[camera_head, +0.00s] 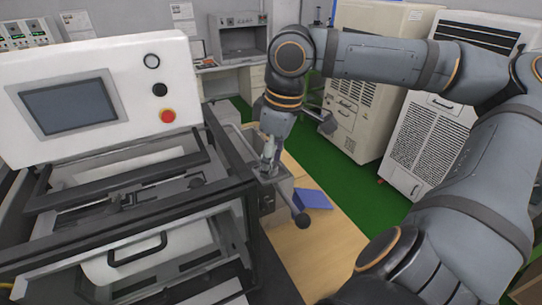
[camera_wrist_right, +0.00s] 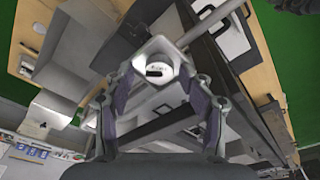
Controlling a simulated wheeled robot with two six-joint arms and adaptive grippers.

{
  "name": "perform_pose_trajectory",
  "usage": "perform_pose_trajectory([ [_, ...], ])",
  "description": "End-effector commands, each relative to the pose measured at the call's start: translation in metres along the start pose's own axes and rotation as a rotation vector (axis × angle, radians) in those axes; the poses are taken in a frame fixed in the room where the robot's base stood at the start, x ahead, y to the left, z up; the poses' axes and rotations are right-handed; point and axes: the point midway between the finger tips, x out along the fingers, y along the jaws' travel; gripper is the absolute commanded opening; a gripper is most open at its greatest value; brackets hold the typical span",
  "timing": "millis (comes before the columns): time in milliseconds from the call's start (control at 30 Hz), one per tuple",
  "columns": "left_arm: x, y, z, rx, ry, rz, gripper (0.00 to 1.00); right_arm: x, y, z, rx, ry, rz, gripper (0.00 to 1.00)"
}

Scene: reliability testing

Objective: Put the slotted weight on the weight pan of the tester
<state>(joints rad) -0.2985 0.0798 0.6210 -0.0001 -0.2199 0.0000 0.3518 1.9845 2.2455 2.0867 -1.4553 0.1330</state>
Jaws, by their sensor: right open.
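The tester (camera_head: 90,95) stands at the left in the head view, with a white panel and dark frame. My right gripper (camera_head: 268,158) points down at the tester's right side, over a small grey metal part. In the right wrist view, the right gripper (camera_wrist_right: 158,78) is open, with its two fingers apart. A pale round disc with a dark slot (camera_wrist_right: 158,69), which looks like the slotted weight, shows between the fingertips. It sits within a light grey squarish part. I cannot tell whether the fingers touch it. The weight pan cannot be made out clearly. My left gripper is not in view.
A wooden surface (camera_head: 315,245) lies right of the tester, with a blue flat object (camera_head: 310,199) on it. A dark-knobbed bar (camera_head: 299,216) stands close to my gripper. Pale cabinets (camera_head: 440,135) stand behind on a green floor (camera_head: 372,195).

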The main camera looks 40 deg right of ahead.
Motion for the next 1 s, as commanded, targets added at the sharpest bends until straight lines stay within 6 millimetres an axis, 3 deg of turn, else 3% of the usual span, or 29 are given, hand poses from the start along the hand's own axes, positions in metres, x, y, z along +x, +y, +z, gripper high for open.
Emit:
perform_pose_trajectory([
  [267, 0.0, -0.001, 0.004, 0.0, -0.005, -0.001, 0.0, -0.01, 0.001, 0.001, 0.001, -0.004, 0.004, 0.56],
  [700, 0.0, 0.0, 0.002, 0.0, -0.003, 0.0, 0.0, -0.1, 0.001, 0.0, 0.004, -0.001, 0.005, 0.56],
  [833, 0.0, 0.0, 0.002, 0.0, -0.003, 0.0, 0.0, -0.115, 0.001, 0.0, 0.002, 0.0, 0.003, 0.56],
  [1000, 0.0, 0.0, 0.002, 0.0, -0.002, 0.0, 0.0, -0.12, 0.0, 0.0, 0.0, 0.0, -0.001, 0.56],
])
